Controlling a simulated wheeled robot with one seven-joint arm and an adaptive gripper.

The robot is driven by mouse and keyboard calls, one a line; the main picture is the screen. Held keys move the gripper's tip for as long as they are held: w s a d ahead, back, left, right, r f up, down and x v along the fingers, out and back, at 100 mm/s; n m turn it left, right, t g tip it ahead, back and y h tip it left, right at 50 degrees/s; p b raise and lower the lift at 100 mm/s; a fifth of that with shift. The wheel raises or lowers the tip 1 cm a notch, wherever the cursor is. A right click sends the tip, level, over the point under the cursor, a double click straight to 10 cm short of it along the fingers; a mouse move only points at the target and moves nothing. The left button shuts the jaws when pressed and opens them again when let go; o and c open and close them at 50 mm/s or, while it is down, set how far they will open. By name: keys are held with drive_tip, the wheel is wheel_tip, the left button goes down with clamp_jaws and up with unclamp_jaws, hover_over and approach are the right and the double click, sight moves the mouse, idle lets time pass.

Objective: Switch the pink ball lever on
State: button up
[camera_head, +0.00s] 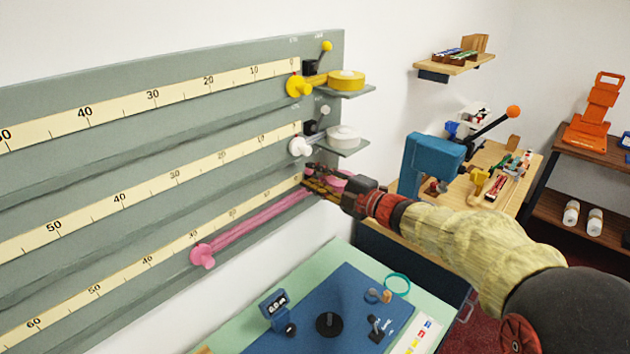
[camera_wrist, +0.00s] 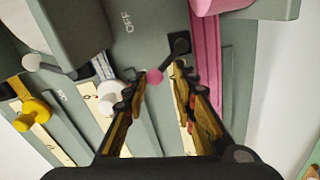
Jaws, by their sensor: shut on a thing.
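The pink ball lever (camera_wrist: 156,77) shows in the wrist view as a small pink ball on a short dark arm from a black pivot. The ball lies between the fingertips of my gripper (camera_wrist: 160,78), closer to the left finger. The jaws are closed on the lever with a gap as wide as the ball. In the head view my gripper (camera_head: 312,178) reaches the right end of the lowest row and hides the lever. "OFF" is printed on the panel (camera_wrist: 125,48); which way the lever is set I cannot tell.
The pink spool (camera_head: 339,181) is partly behind my gripper, its pink strip running left to a pink knob (camera_head: 202,256). Yellow (camera_head: 327,46) and white (camera_head: 325,109) ball levers stand above. A green-topped table (camera_head: 340,252) lies below.

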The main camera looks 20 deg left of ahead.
drive_tip(key=shift+w+d+f, duration=0.1)
drive_tip(key=shift+w, duration=0.05)
drive_tip(key=o, duration=1)
drive_tip(key=shift+w+d, duration=0.1)
drive_tip(key=shift+o, duration=0.8)
drive_tip(key=v, duration=1.2)
